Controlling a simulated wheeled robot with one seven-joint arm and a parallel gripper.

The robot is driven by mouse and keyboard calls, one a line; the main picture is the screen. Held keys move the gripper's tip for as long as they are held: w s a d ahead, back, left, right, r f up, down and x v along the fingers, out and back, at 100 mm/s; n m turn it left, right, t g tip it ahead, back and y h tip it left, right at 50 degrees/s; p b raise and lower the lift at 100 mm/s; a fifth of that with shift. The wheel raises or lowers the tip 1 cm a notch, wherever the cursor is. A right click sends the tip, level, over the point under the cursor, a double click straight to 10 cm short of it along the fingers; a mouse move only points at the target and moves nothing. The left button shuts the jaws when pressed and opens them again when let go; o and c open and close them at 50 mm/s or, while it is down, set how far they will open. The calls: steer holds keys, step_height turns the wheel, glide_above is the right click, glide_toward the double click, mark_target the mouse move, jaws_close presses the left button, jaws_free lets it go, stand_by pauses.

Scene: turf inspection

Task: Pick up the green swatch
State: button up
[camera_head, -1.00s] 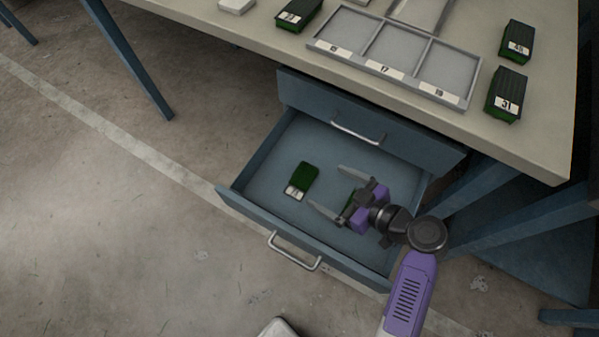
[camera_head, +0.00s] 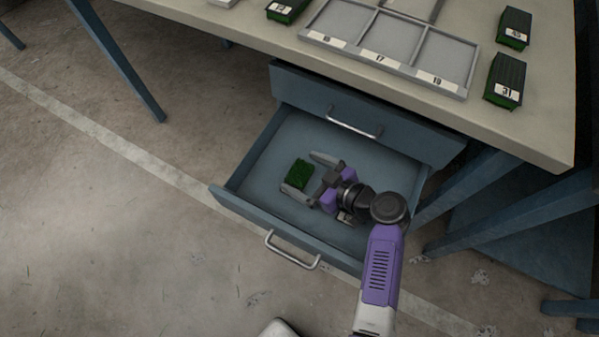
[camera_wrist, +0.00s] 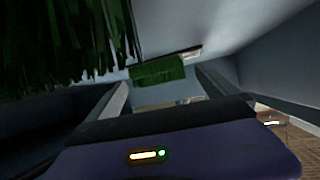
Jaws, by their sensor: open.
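A green swatch (camera_head: 300,170) with a grass-like top lies in the open drawer (camera_head: 262,178). My gripper (camera_head: 299,174) is open and low in the drawer, one finger on each side of this swatch in the head view. In the wrist view, the swatch (camera_wrist: 158,71) shows ahead between the two fingers, with a pale label beside it; I cannot tell whether a finger touches it. More green turf (camera_wrist: 55,40) fills the upper left of the wrist view, close to the camera. In the head view my gripper hides that part of the drawer.
The drawer's walls enclose my gripper, with a handle (camera_head: 292,252) on its front. A shut drawer (camera_head: 330,105) and the table edge stand above. On the table are a grey divided tray (camera_head: 390,66) and dark green numbered swatches (camera_head: 505,80) (camera_head: 514,27).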

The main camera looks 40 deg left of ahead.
mark_target(306, 175)
steer(key=c, duration=1.5)
steer(key=shift+c, duration=0.2)
step_height(306, 175, up, 20)
steer(key=p, duration=0.4)
steer(key=shift+d, duration=0.15)
